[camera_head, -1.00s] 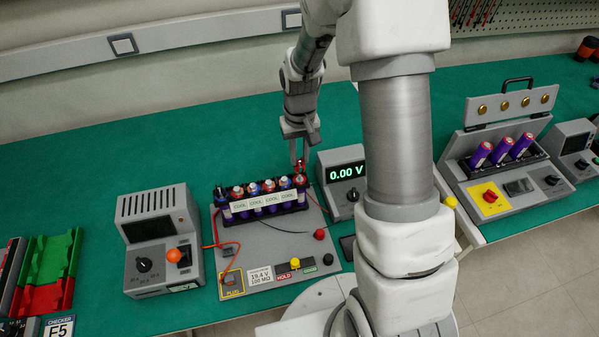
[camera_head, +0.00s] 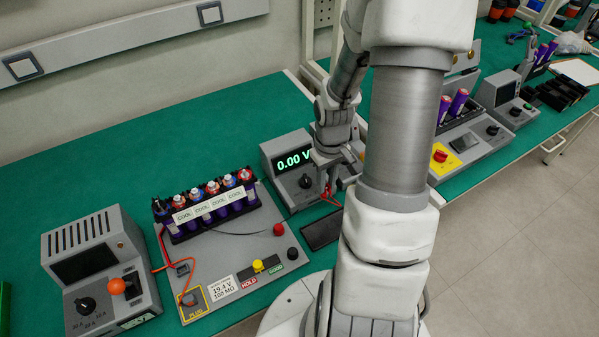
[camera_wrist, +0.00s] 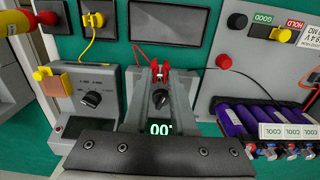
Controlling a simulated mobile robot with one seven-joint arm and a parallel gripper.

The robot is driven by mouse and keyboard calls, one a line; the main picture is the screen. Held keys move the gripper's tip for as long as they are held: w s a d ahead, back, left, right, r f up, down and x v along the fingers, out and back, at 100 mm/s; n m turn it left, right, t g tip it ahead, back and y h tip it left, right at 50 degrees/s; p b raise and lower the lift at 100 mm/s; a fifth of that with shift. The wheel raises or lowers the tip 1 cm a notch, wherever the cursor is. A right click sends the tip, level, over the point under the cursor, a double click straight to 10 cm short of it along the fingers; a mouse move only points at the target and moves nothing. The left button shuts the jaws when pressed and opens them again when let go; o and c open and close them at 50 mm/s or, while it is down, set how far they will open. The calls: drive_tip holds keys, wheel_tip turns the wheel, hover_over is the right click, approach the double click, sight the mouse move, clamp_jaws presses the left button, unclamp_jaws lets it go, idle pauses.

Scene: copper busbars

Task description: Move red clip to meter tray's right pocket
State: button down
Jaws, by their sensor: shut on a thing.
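My gripper (camera_head: 326,178) is shut on the red clip (camera_head: 326,192), held just in front of the meter (camera_head: 287,163) with the green 0.00 V display. In the wrist view the red clip (camera_wrist: 165,70) shows between the two grey fingers (camera_wrist: 163,95), over the meter's front. A flat dark tray (camera_head: 321,231) lies on the green bench before the meter; it also shows in the wrist view (camera_wrist: 168,22), beyond the fingertips. The clip is apart from this tray in the picture. I cannot make out separate pockets in it.
Left of the meter is a board with a cell pack (camera_head: 208,205), a red knob (camera_head: 278,229) and a black knob (camera_head: 293,253). A thin black lead runs across the board. A grey unit with a yellow panel (camera_head: 440,165) stands to the right, partly behind my arm.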

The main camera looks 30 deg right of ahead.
drive_tip(key=shift+s+d+f+b, duration=0.5)
drive_tip(key=shift+s+f+b, duration=0.45)
drive_tip(key=shift+f, duration=0.35)
drive_tip(key=shift+s+d+f+b, duration=0.45)
drive_tip(key=shift+s+f+b, duration=0.25)
drive_tip(key=shift+f+b, duration=0.55)
drive_tip(key=shift+s+d+f+b, duration=0.5)
drive_tip(key=shift+s+f+b, duration=0.45)
drive_tip(key=shift+f, duration=0.4)
drive_tip(key=shift+f, duration=0.3)
drive_tip(key=c, duration=0.7)
unclamp_jaws()
drive_tip(key=shift+o, duration=0.2)
drive_tip(key=shift+r, duration=0.15)
wheel_tip(320, 180, up, 6)
drive_tip(key=p, duration=0.5)
